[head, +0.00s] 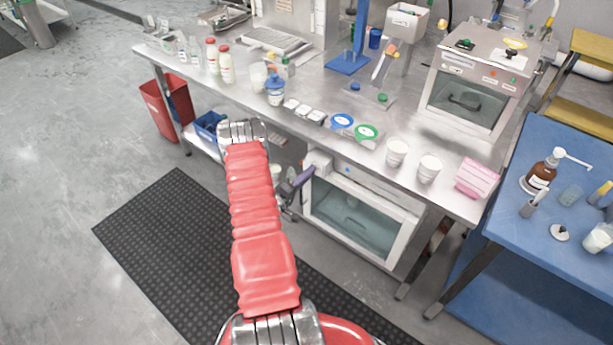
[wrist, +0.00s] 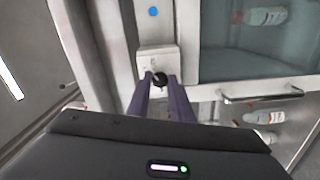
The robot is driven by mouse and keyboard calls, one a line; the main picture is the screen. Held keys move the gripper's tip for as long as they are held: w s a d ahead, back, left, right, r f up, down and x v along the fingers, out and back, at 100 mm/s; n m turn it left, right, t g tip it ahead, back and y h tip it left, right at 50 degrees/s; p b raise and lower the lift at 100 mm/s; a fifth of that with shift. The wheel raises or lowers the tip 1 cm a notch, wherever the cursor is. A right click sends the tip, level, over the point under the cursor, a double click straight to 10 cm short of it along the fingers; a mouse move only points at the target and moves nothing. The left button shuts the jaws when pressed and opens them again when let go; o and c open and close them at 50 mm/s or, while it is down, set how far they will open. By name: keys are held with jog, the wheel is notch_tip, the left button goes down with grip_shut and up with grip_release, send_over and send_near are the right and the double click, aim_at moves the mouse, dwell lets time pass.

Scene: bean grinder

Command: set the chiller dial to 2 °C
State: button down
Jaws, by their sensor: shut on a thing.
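The chiller (head: 355,212) is a white cabinet with a glass front under the steel bench in the head view. Its glass front also shows in the wrist view (wrist: 245,50). A small white box on the chiller's left side (wrist: 157,62) carries a dark round dial (wrist: 160,79). My gripper (wrist: 161,90) has its purple fingertips closed on the dial, one on each side. In the head view my gripper (head: 300,180) is at the chiller's upper left corner. The dial's scale marks are too small to read, and the fingers partly cover the dial.
The steel bench (head: 300,122) stands over the chiller, with cups, bottles and lids on top. A blue table (head: 510,225) is at the right. A silver handle (wrist: 262,96) sticks out near the dial's right. A black mat (head: 150,235) lies on the floor.

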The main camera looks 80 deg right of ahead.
jog(key=shift+f+m, duration=0.15)
jog(key=shift+m, duration=1.55)
jog(key=c, duration=1.6)
grip_release()
jog(key=shift+o, duration=0.2)
jog(key=shift+a, duration=0.1)
jog(key=v, duration=1.3)
jog(key=shift+w+a, duration=0.2)
jog(key=shift+a, duration=0.05)
